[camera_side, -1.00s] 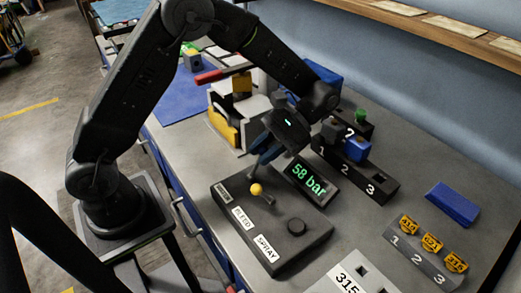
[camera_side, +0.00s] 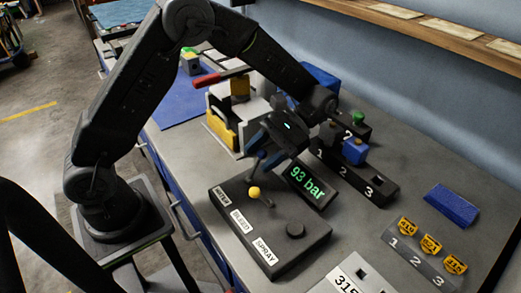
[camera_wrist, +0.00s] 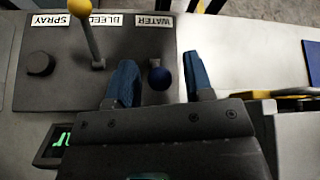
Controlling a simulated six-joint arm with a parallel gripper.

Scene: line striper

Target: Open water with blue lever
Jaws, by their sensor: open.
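The control box (camera_side: 285,250) carries labels reading WATER, BLEED and SPRAY. In the wrist view the blue-knobbed lever (camera_wrist: 160,78) stands by the WATER label (camera_wrist: 154,22). My gripper (camera_wrist: 163,83) is open, with one blue finger on each side of the blue knob and a visible gap to both. I cannot tell whether the fingertips are level with the knob. In the side view my gripper (camera_side: 265,155) is over the box's far end and the blue knob is hard to make out. The yellow-knobbed lever (camera_side: 254,192) stands by BLEED, outside the fingers.
A display (camera_side: 308,185) right beside the box reads 93 bar. A black dial (camera_side: 295,229) is at the SPRAY end. A numbered rack (camera_side: 365,180) with a blue block (camera_side: 355,151) and a clamp with a red handle (camera_side: 222,76) stand behind.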

